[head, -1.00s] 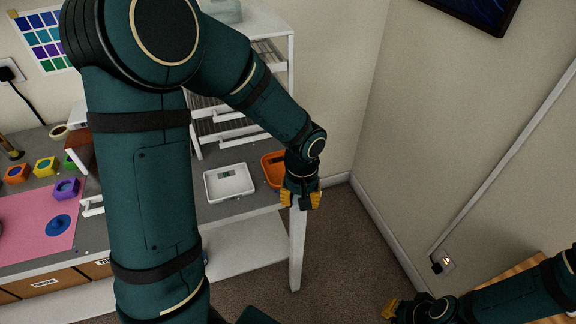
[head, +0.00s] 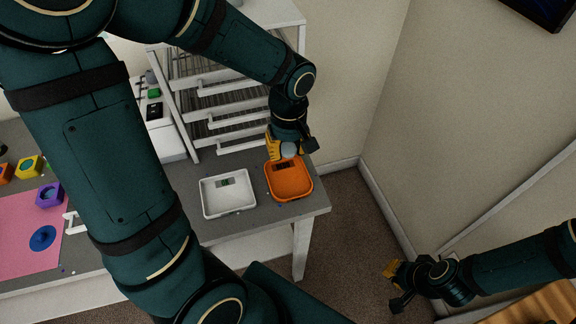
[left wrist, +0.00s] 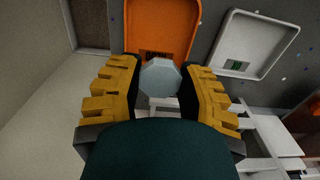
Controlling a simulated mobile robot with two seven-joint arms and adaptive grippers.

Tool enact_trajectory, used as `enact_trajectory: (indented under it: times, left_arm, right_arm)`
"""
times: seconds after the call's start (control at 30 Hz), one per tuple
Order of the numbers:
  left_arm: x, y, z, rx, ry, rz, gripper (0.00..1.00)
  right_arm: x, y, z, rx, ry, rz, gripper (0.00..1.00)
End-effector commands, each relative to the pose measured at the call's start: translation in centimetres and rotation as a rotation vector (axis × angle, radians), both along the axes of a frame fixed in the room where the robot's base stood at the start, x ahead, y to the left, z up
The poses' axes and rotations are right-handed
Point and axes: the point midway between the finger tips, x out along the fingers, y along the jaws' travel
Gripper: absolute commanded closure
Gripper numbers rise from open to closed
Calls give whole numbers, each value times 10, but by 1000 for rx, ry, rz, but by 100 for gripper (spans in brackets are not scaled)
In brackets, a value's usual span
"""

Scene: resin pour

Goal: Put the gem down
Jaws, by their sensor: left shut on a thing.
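The gem (head: 290,150) is a pale grey-blue faceted piece. It also shows in the left wrist view (left wrist: 160,77), between the yellow finger pads. My left gripper (head: 289,147) is shut on it, over the back edge of the orange tray (head: 290,193). In the left wrist view the orange tray (left wrist: 160,20) lies just beyond the gem. The gem's height above the tray is hard to tell. My right gripper (head: 396,285) is at the lower right, away from the table, with its fingers apart and nothing seen between them.
A white tray (head: 229,207) stands left of the orange one, and both have a small dark label. A white rack of wire drawers (head: 222,108) stands close behind. The table's right edge is near the orange tray. A pink mat (head: 25,245) lies at left.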

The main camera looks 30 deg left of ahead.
Motion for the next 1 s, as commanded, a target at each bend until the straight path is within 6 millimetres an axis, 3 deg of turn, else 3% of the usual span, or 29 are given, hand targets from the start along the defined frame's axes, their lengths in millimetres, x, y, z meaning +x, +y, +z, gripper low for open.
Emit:
enact_trajectory:
  times: [0.3, 0.53, 0.7, 1.0]
  left_arm:
    - [-1, 0, -53, 0, 6, -1, 84]
    - [-1, 0, -69, -1, 2, 0, 84]
    - [-1, 0, -93, 0, 6, 1, 84]
    - [0, 0, -98, -2, 1, 0, 84]
  right_arm:
    - [-4, 0, -13, 2, 9, 6, 100]
    - [-5, 1, -17, 2, 12, 9, 100]
    - [-7, 1, -23, 4, 17, 12, 100]
    - [-8, 1, -23, 4, 18, 13, 100]
